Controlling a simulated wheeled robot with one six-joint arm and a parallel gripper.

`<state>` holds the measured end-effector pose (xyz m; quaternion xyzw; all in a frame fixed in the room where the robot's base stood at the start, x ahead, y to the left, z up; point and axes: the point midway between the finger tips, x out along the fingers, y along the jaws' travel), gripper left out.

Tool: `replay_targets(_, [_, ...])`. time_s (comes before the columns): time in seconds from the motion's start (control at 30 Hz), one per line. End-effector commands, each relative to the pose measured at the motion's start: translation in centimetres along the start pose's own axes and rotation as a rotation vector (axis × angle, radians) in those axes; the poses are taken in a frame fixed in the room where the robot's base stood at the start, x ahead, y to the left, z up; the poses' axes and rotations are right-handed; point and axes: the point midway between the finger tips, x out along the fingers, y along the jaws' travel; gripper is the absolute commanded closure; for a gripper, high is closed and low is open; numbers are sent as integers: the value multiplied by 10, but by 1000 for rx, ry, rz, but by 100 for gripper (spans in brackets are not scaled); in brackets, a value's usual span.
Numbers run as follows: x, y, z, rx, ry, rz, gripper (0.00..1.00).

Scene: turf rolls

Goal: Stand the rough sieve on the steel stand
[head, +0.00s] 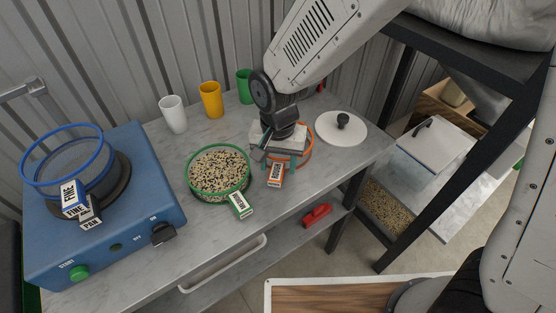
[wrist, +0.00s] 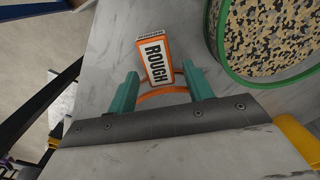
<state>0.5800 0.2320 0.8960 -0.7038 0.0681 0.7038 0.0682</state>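The rough sieve is an orange ring (head: 308,147) on the marble worktop, mostly hidden under my gripper in the head view. Its orange-edged tab reads ROUGH (head: 275,175); the tab (wrist: 155,60) and part of the orange rim (wrist: 163,91) also show in the wrist view. My gripper (head: 279,167) is low over the sieve. Its two teal fingers (wrist: 161,70) are apart, one on each side of the tab, with gaps visible. I cannot pick out the steel stand with certainty.
A green-rimmed sieve of grain (head: 218,172) stands just left. A blue sieve (head: 68,155) is on the blue machine (head: 105,225). A white lid (head: 340,130) lies at right. White, orange and green cups (head: 210,100) stand behind. The worktop front edge is close.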

Motion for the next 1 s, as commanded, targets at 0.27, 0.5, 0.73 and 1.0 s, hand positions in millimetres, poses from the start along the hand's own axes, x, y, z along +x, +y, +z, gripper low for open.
replay_targets(0.27, [-2, 0, 0, 0, 0, 0, 50])
replay_targets(0.5, [-36, -1, 0, 0, 3, -4, 50])
replay_targets(0.73, [-87, -1, 0, 0, 3, -4, 50])
replay_targets(1.0, [-120, 0, 0, 0, 0, 0, 50])
